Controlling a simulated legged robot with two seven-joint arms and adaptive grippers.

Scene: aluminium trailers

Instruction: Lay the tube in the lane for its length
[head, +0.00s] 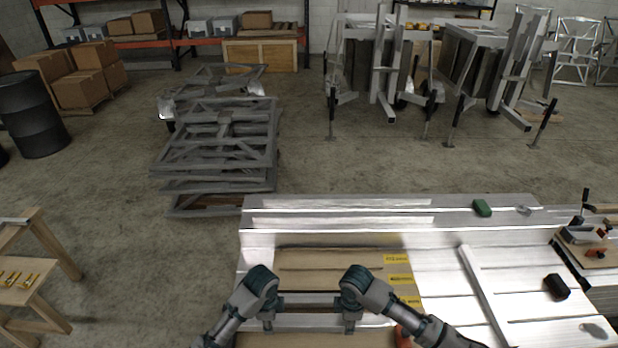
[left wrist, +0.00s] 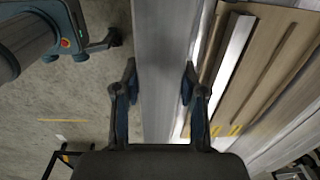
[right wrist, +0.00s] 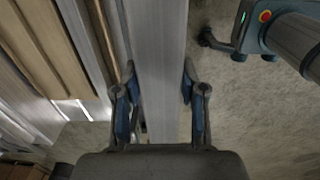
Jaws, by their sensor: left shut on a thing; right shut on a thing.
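A silver square tube (head: 310,320) runs left to right near the bottom of the head view, in front of the tan board (head: 330,257). My left gripper (head: 267,324) is shut around it toward its left, and my right gripper (head: 350,326) toward its right. The tube fills the gap between the fingers in the left wrist view (left wrist: 160,60) and right wrist view (right wrist: 160,60). The board has long parallel grooves and yellow labels (head: 397,259) at its right side. A thinner silver bar (left wrist: 233,50) lies along the board. Tube height is unclear.
The board lies on a pale metal bench (head: 450,245). A red item (head: 403,338) is beside my right arm. Stacked frames (head: 225,150) stand beyond.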

